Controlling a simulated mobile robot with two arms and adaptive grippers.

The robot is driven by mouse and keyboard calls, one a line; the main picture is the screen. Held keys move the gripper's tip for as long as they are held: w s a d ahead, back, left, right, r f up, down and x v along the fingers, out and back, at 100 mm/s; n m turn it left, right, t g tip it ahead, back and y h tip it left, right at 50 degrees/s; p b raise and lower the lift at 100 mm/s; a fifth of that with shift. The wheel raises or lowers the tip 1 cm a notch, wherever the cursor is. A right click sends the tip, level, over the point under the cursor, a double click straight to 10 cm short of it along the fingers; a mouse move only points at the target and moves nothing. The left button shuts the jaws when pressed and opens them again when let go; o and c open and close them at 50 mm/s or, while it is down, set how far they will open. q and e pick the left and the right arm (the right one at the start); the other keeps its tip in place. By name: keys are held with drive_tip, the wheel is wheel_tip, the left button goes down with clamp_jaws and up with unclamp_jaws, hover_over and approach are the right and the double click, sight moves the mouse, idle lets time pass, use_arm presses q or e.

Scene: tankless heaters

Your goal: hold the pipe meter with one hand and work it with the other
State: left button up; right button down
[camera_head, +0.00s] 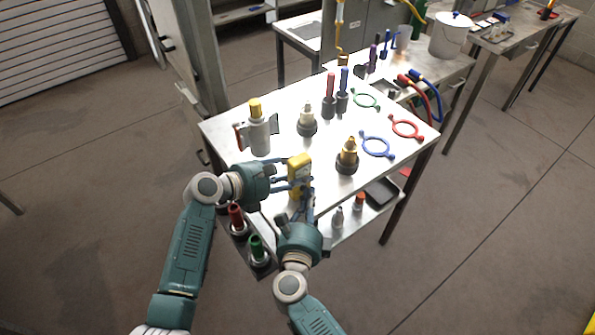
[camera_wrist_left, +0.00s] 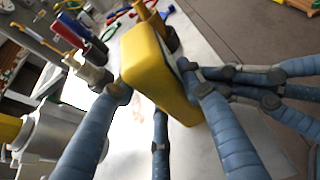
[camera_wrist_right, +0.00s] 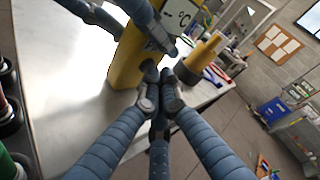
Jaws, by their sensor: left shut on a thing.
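The pipe meter is a yellow box-shaped device (camera_head: 299,168) held upright at the near edge of the steel table. My left gripper (camera_head: 290,186) is shut on it, with fingers on both sides of the yellow body (camera_wrist_left: 155,65) in the left wrist view. My right gripper (camera_head: 304,202) is just in front of the meter. Its blue fingers are drawn together, with the tips (camera_wrist_right: 160,88) close to the meter's face (camera_wrist_right: 140,50). A display with "°C" (camera_wrist_right: 182,16) shows on that face. I cannot tell whether the right fingertips touch it.
The table (camera_head: 225,135) holds a grey cylinder with a yellow cap (camera_head: 258,135), brass fittings (camera_head: 347,155), a blue ring wrench (camera_head: 377,146) and a red one (camera_head: 406,127). Red (camera_head: 237,217) and green (camera_head: 257,249) handled tools stand at the near left, by my arms.

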drive_tip(key=shift+s+d, duration=0.3)
drive_tip(key=shift+s, duration=0.05)
drive_tip(key=s+d, duration=0.3)
drive_tip(key=s, duration=0.2)
drive_tip(key=shift+d, duration=0.25)
drive_tip(key=shift+w, duration=0.1)
idle(0.3)
use_arm(q)
drive_tip(key=o, duration=1.4)
